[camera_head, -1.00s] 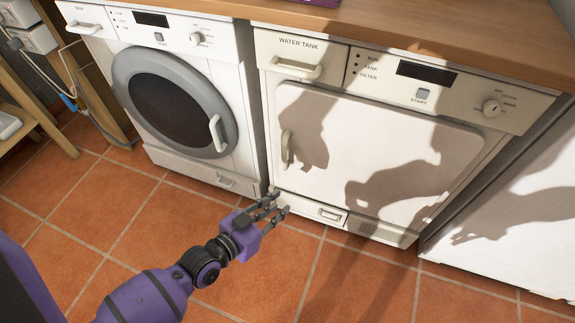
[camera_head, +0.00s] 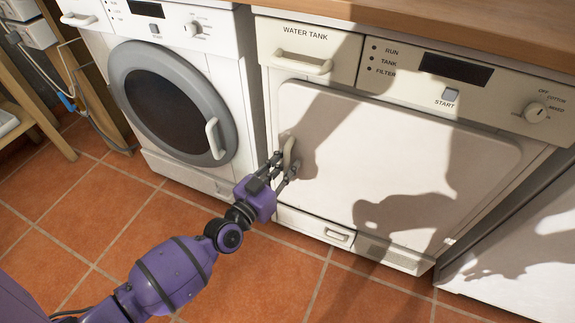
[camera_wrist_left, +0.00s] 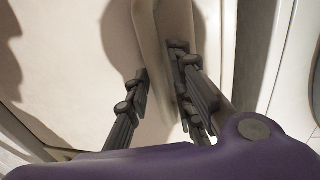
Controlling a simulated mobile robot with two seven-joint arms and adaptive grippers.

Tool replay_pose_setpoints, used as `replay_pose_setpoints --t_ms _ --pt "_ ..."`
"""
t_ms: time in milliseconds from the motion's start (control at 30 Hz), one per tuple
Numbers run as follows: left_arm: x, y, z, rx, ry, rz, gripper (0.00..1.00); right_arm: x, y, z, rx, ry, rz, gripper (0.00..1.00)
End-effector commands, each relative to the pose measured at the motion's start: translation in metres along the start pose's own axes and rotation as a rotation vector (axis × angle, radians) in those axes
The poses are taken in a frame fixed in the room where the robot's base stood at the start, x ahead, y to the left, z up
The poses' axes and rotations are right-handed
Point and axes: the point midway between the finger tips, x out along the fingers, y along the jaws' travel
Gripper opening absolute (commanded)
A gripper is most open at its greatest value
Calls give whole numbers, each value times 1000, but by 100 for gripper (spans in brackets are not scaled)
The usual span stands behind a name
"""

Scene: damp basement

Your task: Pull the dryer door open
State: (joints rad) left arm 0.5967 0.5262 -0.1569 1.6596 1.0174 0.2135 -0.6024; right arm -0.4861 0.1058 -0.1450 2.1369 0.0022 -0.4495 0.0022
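The dryer door (camera_head: 400,150) is a cream panel and looks closed, flush with the dryer front. Its upright handle (camera_head: 288,147) is at the door's left edge. My left gripper (camera_head: 283,160) is at this handle, one finger on each side of its lower part. In the left wrist view the gripper (camera_wrist_left: 163,82) has its fingers apart, with the handle (camera_wrist_left: 150,40) running down between them. The right-hand finger looks close to the handle; whether it touches, I cannot tell. My right gripper is not in view.
A white washing machine (camera_head: 85,35) with a round grey door (camera_head: 165,100) stands to the left. A wooden worktop (camera_head: 440,25) runs above the dryer. Another white appliance (camera_head: 530,240) stands at the right. The tiled floor (camera_head: 70,220) in front is clear.

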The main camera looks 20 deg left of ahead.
Motion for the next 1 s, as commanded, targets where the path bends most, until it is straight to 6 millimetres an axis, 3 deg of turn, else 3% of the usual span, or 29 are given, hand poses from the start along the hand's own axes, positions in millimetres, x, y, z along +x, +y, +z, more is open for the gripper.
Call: replay_pose_setpoints --t_ms 300,467,1000 --pt "4 0 0 -1 0 0 22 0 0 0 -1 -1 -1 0" --pt "4 0 0 -1 0 0 1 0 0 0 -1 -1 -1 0" --pt "-4 2 0 -1 -2 -12 0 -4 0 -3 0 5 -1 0"
